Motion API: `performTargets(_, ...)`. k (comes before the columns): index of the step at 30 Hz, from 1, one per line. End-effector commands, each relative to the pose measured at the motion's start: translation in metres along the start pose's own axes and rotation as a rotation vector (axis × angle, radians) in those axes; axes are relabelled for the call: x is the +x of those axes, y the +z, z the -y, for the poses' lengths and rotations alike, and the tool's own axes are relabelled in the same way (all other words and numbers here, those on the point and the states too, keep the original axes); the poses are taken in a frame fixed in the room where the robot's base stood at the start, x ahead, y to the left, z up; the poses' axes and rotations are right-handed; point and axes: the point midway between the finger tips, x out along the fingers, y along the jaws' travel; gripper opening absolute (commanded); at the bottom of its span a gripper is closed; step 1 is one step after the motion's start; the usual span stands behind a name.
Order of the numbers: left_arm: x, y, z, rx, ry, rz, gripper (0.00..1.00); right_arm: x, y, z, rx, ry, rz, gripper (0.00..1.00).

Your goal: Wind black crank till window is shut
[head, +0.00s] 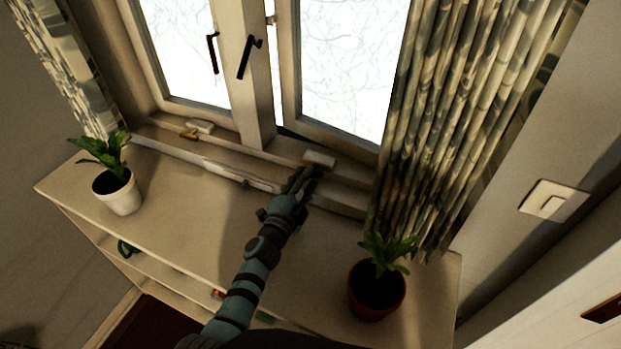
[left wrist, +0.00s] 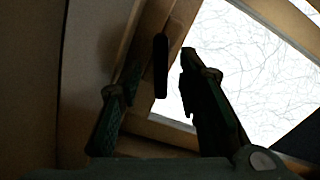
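The right window sash (head: 330,137) stands ajar, with a gap beside the middle post and a dark wedge at its bottom. A white crank housing (head: 320,158) sits on the sill below it. My left gripper (head: 299,178) is just in front of this housing and covers the black crank there, at least in part. In the left wrist view its two fingers (left wrist: 155,82) are apart. A black bar (left wrist: 160,66) shows in the gap between them; I cannot tell whether it is the crank or a window handle, and contact is not clear. My right gripper is out of view.
A white pot plant (head: 120,196) stands left on the cabinet top (head: 180,215), a brown pot plant (head: 376,292) right. A patterned curtain (head: 440,120) hangs close right. Another housing (head: 200,126) with a brass-coloured crank (head: 190,135) sits left. Black handles (head: 250,57) are on the frames.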

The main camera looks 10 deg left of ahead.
Motion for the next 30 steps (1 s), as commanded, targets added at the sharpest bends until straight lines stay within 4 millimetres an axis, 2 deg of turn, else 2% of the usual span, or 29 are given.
performTargets(1,0.009,0.002,-0.004,0.000,-0.001,-0.001,0.32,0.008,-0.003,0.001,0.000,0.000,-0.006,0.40)
performTargets(6,0.026,0.001,-0.002,0.001,0.000,0.000,0.32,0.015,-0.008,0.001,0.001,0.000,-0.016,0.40)
performTargets(15,0.030,0.000,0.000,0.000,0.000,0.001,0.32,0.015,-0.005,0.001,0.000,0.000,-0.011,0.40)
performTargets(17,0.030,0.000,0.000,0.000,0.000,0.001,0.24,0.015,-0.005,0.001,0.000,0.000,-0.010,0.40)
performTargets(21,0.030,0.000,0.000,0.000,0.000,0.001,0.01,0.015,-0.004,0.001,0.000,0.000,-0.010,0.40)
performTargets(30,0.029,0.000,0.000,0.008,0.001,0.001,0.00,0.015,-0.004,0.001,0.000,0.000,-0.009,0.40)
